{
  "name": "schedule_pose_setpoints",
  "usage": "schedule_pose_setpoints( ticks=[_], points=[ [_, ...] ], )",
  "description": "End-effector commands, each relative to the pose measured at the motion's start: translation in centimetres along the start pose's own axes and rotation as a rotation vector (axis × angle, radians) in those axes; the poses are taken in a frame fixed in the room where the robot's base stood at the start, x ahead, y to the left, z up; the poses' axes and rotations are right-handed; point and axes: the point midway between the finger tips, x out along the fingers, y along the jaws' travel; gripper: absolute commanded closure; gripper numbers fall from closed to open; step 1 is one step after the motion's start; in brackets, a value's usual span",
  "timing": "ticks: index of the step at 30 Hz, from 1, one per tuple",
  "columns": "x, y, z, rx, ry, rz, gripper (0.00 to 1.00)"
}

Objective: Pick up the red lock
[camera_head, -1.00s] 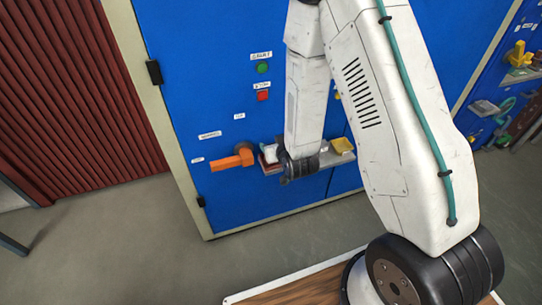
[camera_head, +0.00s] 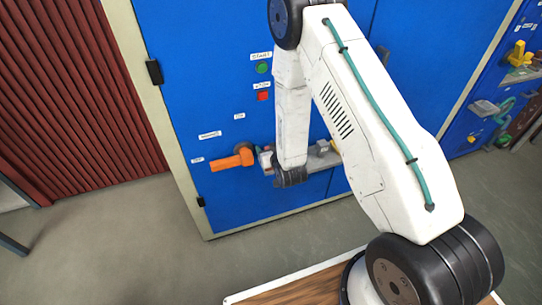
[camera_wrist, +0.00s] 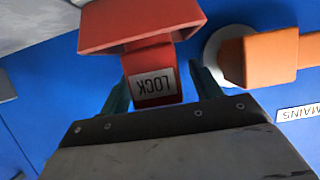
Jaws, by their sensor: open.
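The red lock (camera_wrist: 152,86) fills the upper middle of the wrist view, with its "LOCK" label upside down and a wider red part above it. My gripper (camera_wrist: 159,72) is open, with one teal finger on each side of the labelled part. The lock is between the fingers; whether either finger touches it I cannot tell. In the head view, my arm's end is low in front of the blue cabinet's small shelf, and the lock is hard to make out there.
An orange handle (camera_head: 233,159) sticks out close beside the lock, and also shows in the wrist view (camera_wrist: 268,58). A grey shelf (camera_head: 318,162) projects from the blue cabinet (camera_head: 190,70). Green (camera_head: 263,68) and red (camera_head: 263,96) buttons are above.

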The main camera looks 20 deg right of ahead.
Motion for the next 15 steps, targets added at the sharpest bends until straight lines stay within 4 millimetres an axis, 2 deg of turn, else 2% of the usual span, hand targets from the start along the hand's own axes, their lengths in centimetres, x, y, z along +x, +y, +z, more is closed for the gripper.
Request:
schedule_pose_setpoints(
  ticks=[5,6,11,12,15],
  points=[
    [0.07,0.01,0.02,0.000,-0.001,0.000,0.36],
    [0.06,0.01,0.02,0.000,-0.001,0.000,0.39],
    [0.05,0.01,0.02,0.000,-0.001,0.000,0.84],
    [0.04,0.01,0.02,0.000,-0.001,0.000,0.86],
    [0.04,0.01,0.00,0.000,-0.001,0.000,0.86]
  ],
)
